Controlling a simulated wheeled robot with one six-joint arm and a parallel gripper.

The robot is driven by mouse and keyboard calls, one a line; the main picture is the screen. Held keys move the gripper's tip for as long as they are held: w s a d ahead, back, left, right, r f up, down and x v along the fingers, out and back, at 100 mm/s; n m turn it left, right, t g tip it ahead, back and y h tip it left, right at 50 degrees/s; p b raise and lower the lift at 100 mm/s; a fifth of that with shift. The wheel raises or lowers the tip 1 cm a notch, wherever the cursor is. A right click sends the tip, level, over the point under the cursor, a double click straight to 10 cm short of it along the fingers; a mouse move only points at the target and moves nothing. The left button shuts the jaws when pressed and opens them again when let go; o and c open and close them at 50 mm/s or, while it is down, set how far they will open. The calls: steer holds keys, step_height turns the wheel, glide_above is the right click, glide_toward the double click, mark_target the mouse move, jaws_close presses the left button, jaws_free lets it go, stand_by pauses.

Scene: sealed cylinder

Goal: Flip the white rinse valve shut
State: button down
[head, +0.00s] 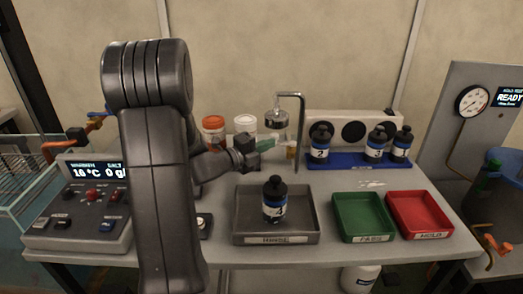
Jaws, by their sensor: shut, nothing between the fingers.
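I cannot clearly make out a white rinse valve in the head view; my arm covers part of the left and middle of the bench. My gripper (250,153) is small and dark in this view, shut and empty.
A grey tray (241,222) holds a black bottle (274,203). A green tray (362,218) and red tray (420,214) look empty. Several bottles stand on a blue rack (345,162). White-lidded (245,122) and orange-lidded (213,123) jars stand behind my gripper. A control panel (80,215) is left.

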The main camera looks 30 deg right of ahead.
steer(key=shift+w+d, duration=0.2)
steer(key=shift+w+d+r+b, duration=0.15)
steer(key=shift+w+b, duration=0.1)
steer(key=shift+w, duration=0.2)
steer(key=shift+w+r+b, duration=0.1)
steer(key=shift+w+b, duration=0.15)
steer(key=shift+w, duration=0.15)
